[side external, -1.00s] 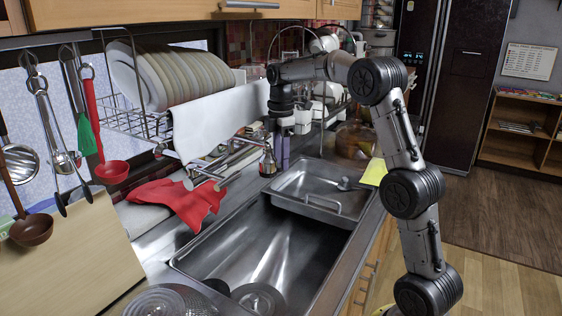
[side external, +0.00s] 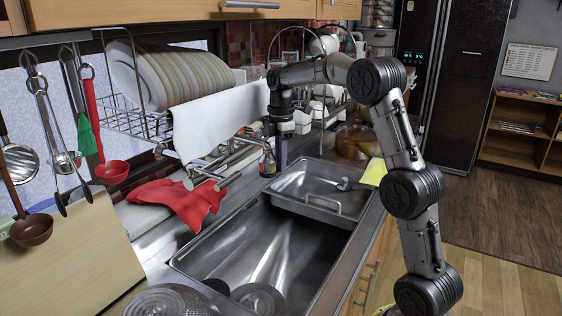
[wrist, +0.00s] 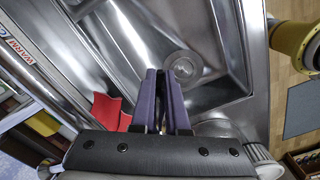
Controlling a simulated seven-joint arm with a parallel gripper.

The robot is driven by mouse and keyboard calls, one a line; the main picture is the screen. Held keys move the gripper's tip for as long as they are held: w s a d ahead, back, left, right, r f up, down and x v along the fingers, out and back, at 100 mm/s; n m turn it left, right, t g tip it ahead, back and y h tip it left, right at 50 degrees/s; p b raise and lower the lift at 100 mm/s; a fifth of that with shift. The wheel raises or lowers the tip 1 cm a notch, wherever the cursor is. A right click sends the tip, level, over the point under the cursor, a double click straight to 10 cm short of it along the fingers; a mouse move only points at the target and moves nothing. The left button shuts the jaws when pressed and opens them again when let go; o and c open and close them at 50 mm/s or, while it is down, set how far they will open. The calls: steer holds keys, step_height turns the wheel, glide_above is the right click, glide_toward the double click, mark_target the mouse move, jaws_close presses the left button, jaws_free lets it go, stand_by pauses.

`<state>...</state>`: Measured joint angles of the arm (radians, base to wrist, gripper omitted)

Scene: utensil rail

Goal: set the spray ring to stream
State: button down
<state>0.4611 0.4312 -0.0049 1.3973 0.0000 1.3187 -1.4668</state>
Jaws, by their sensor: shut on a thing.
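A small amber and dark object (side external: 268,160) stands just left of the fingers in the side view.
The steel sink (side external: 265,245) with a shallow tray (side external: 322,192) lies below and in front. A dish rack (side external: 150,122) with plates stands at the left. Pots and cups crowd the counter behind.

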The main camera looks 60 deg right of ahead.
steer(key=shift+m, duration=0.3)
steer(key=a+m, duration=0.1)
steer(key=m, duration=0.2)
steer(key=s+a+m, duration=0.1)
steer(key=m, duration=0.3)
steer(key=a+m, duration=0.1)
steer(key=m, duration=0.3)
steer(key=shift+s+a+r, duration=0.1)
steer(key=shift+s+a, duration=0.1)
steer(key=shift+s, duration=0.2)
steer(key=shift+m, duration=0.3)
steer(key=c, duration=0.9)
jaws_free()
step_height(320, 180, up, 14)
steer(key=shift+f, duration=0.1)
